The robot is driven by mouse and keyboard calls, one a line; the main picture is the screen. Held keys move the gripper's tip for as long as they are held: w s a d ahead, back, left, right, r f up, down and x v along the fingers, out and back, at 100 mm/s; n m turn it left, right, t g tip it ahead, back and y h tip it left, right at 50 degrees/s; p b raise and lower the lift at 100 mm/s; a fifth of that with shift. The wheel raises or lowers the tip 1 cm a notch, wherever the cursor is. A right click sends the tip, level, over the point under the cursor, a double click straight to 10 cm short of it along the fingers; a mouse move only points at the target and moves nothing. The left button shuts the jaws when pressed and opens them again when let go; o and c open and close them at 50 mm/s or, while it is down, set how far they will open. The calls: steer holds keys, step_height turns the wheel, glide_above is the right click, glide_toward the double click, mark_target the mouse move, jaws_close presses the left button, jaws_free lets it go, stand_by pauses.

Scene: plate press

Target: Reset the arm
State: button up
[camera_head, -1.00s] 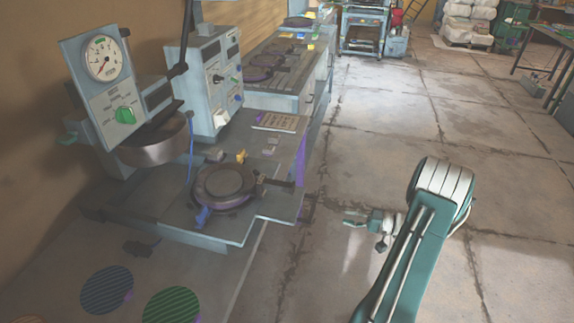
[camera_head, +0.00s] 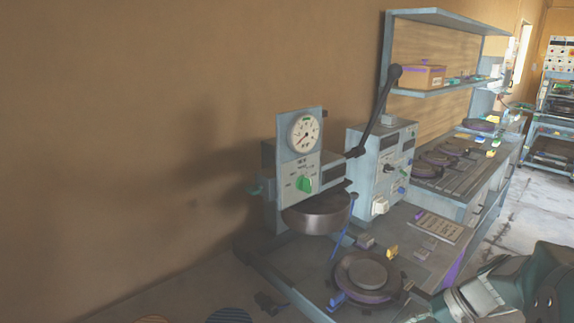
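My arm (camera_head: 520,290) shows at the lower right corner as a dark green link with a pale ribbed part. My gripper is not in the picture. The plate press (camera_head: 315,212) stands left of my arm, with a round gauge (camera_head: 305,132), a green knob (camera_head: 304,184) and a long black lever (camera_head: 377,110) raised up to the right. Its round metal head (camera_head: 317,214) hangs above the bench, apart from the round dark base plate (camera_head: 366,276) in front of it.
A control box (camera_head: 382,165) stands right of the press. A shelf (camera_head: 447,88) holds a cardboard box (camera_head: 417,77). A bench with dark round plates (camera_head: 440,158) runs toward the back. Clear floor (camera_head: 512,222) shows at the right. A tan wall (camera_head: 120,130) fills the left.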

steer(key=s+a+r+n+t+h, duration=0.4)
steer(key=s+a+r+h, duration=0.4)
steer(key=s+a, duration=0.3)
steer(key=shift+s+a+r, duration=0.2)
steer(key=shift+s+a, duration=0.15)
steer(key=shift+a, duration=0.3)
